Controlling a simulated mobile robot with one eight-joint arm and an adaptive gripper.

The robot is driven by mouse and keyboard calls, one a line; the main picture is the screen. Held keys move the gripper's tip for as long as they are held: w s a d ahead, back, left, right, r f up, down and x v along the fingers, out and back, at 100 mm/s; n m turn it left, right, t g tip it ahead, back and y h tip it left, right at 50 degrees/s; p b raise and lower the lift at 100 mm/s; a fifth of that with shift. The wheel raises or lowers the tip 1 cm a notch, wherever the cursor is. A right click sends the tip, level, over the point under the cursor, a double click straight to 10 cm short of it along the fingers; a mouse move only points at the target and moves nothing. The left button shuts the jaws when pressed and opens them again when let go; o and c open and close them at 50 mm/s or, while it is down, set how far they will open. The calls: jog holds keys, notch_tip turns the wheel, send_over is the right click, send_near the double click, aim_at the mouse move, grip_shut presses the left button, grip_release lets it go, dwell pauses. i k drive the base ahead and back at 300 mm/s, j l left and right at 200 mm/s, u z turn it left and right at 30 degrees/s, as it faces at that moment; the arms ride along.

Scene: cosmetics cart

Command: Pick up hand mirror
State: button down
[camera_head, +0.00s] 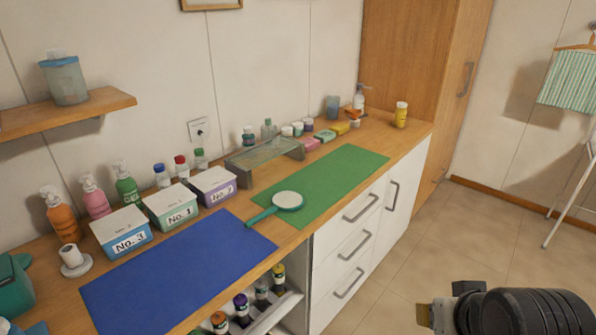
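The hand mirror (288,200) lies flat on the wooden counter, with a round pale face in a teal rim. Its teal handle points left and toward the front, near the right edge of the blue mat (185,275). The mirror's head overlaps the left end of the green mat (335,178). My gripper (436,316) shows only in part at the bottom right, over the floor and well apart from the mirror. Its fingers are not clear, so I cannot tell whether it is open.
Labelled boxes (170,207) and several bottles line the back left of the counter (405,126). A low glass-topped stand (265,153) is behind the mirror. White drawers (345,245) and a shelf of bottles are below. Open floor (415,240) lies right of the drawers.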

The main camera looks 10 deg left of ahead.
aim_at(288, 201)
jog(key=u, duration=2)
jog(key=z, duration=1.25)
jog(key=i+l+u, duration=0.35)
jog(key=i+u, duration=0.15)
jog(key=i+l+u, duration=0.5)
jog(key=k+l, duration=0.05)
